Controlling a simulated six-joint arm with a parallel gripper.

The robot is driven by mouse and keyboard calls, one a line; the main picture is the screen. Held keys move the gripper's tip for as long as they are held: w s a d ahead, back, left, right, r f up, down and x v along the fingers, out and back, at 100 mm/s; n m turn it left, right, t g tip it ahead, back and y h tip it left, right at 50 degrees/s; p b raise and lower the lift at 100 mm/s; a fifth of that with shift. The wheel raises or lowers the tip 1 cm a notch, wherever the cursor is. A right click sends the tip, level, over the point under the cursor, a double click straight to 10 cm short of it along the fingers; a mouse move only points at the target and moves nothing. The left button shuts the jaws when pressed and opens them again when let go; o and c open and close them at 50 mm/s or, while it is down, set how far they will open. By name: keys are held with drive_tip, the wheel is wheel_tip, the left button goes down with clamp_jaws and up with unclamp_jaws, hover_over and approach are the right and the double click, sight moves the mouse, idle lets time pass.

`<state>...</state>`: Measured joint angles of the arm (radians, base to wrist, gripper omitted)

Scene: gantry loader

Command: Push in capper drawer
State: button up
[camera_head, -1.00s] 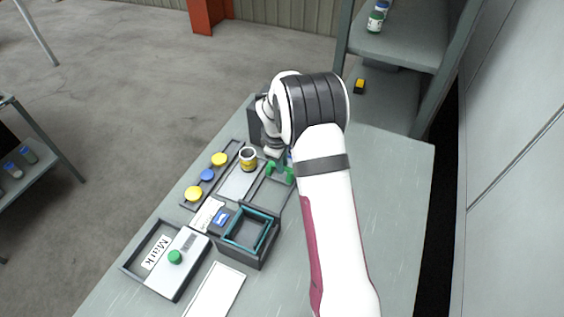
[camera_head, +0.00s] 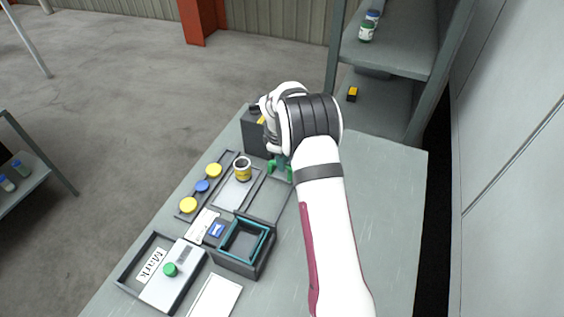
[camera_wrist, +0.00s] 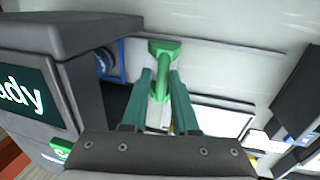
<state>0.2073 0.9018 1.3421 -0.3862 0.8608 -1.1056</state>
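The capper (camera_wrist: 45,75) is a dark grey box with a lit screen ending in "ady" at the left of the wrist view. In the head view its body (camera_head: 253,136) is partly hidden behind my arm. The drawer's green handle (camera_wrist: 164,50) lies between the teal fingers of my gripper (camera_wrist: 159,78), with little gap on either side. My gripper (camera_head: 282,160) and the handle also show close to the capper in the head view. A blue round part (camera_wrist: 104,62) shows inside the capper. How far the drawer stands out is hard to see.
A jar with a yellow label (camera_head: 242,170), a rack with yellow and blue caps (camera_head: 202,186), a teal-rimmed box (camera_head: 245,244) and a tray marked "Mark" (camera_head: 138,283) stand nearer on the table. The table's right side (camera_head: 385,215) is clear. A shelf (camera_head: 390,50) stands behind.

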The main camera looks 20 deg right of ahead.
drive_tip(key=o, duration=0.4)
drive_tip(key=shift+d, duration=0.1)
drive_tip(key=r, duration=0.5)
drive_tip(key=s+a+r, duration=0.1)
drive_tip(key=r, duration=0.4)
drive_tip(key=s+a+r, duration=0.1)
drive_tip(key=r, duration=0.4)
drive_tip(key=shift+s+a+r, duration=0.1)
drive_tip(key=shift+a+r, duration=0.05)
drive_tip(key=shift+r, duration=0.15)
drive_tip(key=s+a+r+m+y, duration=0.1)
drive_tip(key=s+a+r+m, duration=0.15)
drive_tip(key=s, duration=0.35)
drive_tip(key=s+a+r+m, duration=0.2)
drive_tip(key=s+a, duration=0.2)
drive_tip(key=s, duration=0.1)
drive_tip(key=s+a+f+m, duration=0.1)
drive_tip(key=s+a+m, duration=0.1)
drive_tip(key=s, duration=0.6)
drive_tip(key=s+a+f+m+g+y, duration=0.1)
drive_tip(key=s+a+m, duration=0.2)
drive_tip(key=s, duration=0.5)
drive_tip(key=s+a+f+m+y, duration=0.1)
drive_tip(key=s+a+m, duration=0.2)
drive_tip(key=s, duration=0.6)
drive_tip(key=shift+s+f+m+g, duration=0.15)
drive_tip(key=shift+m+g, duration=0.25)
drive_tip(key=shift+m, duration=0.65)
